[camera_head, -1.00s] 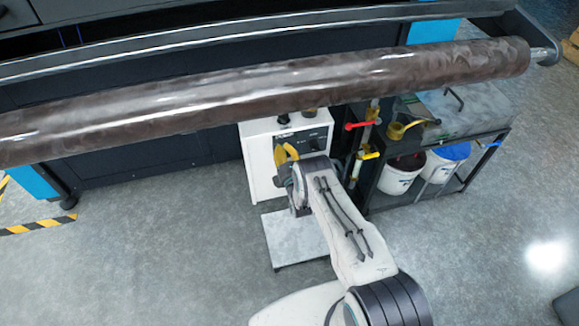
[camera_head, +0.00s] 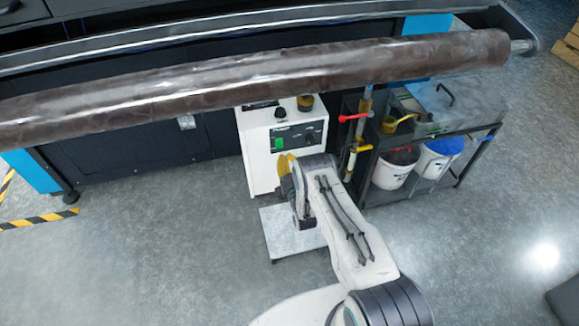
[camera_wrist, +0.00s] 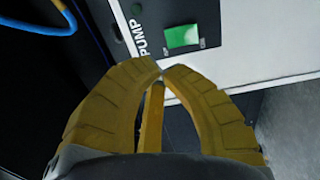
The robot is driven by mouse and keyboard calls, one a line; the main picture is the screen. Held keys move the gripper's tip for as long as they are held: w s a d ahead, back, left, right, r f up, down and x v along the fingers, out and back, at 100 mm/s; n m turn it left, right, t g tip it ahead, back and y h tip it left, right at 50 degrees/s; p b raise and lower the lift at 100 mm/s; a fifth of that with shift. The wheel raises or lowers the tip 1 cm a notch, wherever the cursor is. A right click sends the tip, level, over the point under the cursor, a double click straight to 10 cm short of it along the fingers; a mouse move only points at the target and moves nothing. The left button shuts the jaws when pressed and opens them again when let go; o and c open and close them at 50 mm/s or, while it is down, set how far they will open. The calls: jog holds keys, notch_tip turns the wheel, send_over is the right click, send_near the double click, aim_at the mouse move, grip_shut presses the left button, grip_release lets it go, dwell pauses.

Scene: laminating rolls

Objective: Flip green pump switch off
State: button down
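The green pump switch (camera_head: 279,143) sits on the dark panel of a white pump box (camera_head: 257,172), which stands below the large roll. In the wrist view the switch (camera_wrist: 183,36) is a bright green rectangle beside the word PUMP, just beyond the fingertips and to their upper right. Which way the switch is tipped cannot be told. My gripper (camera_head: 285,163) has yellow fingers and is in front of the box, a little below the switch. In the wrist view the fingertips of my gripper (camera_wrist: 160,69) meet, with nothing held between them. They look apart from the switch.
A long brown roll (camera_head: 250,82) spans above the box. To the right are a red-handled valve (camera_head: 354,117), a yellow-handled valve (camera_head: 360,149) and a dark cart (camera_head: 412,203) with buckets. A blue hose (camera_wrist: 42,27) shows at the wrist view's upper left. Grey floor lies in front.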

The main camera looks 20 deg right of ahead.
jog(key=shift+s+r+p, duration=0.15)
jog(key=shift+s+p, duration=0.1)
jog(key=shift+s, duration=0.9)
jog(key=shift+s+r+p, duration=0.15)
jog(key=shift+s+p, duration=0.1)
jog(key=shift+s, duration=0.9)
